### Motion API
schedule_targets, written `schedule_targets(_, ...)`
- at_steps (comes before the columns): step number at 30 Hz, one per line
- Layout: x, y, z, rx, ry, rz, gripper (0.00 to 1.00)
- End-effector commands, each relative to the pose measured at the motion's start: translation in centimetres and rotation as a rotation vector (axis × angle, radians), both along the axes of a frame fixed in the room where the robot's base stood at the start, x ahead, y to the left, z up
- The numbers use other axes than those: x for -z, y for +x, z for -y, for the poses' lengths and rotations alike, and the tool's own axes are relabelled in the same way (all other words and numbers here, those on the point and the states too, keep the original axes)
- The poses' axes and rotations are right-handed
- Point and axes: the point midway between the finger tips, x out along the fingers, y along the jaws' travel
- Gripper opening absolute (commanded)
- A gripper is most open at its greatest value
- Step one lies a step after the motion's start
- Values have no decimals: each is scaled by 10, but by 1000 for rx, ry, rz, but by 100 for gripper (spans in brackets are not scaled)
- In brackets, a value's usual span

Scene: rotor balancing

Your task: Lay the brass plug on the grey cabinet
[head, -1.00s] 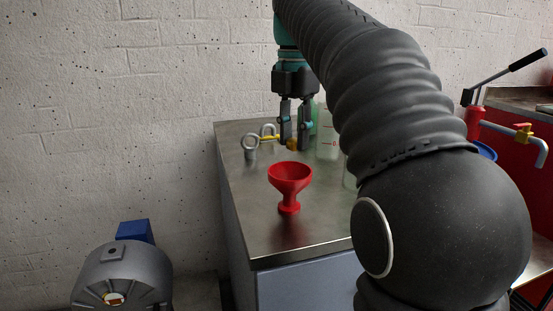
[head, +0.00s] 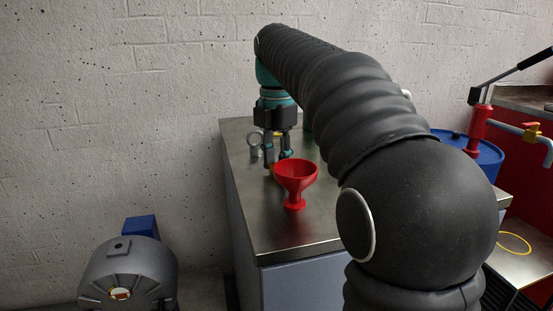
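The grey cabinet (head: 262,232) has a bare metal top and a blue-grey front. My gripper (head: 276,163) points down low over its top, just behind and left of a red funnel. It is shut on the small brass plug (head: 271,169), of which only a sliver shows at the fingertips. The funnel and fingers hide the rest, and I cannot tell whether the plug touches the top.
The red funnel (head: 295,180) stands upright on the cabinet, close to my gripper. A grey ring-shaped fitting (head: 254,143) stands behind to the left. A grey machine (head: 130,270) is at lower left; a blue drum (head: 480,152) is at right. The cabinet's front top is clear.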

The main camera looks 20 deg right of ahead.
Motion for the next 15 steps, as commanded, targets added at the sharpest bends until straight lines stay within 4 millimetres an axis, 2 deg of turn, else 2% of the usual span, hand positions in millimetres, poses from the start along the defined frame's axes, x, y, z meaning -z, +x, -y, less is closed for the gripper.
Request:
schedule_targets(7,4,0,0,0,0,-1,0)
schedule_targets(8,3,0,0,0,-1,-1,37)
schedule_targets(10,3,0,0,0,-1,-1,55)
schedule_targets(15,3,0,0,0,-1,-1,55)
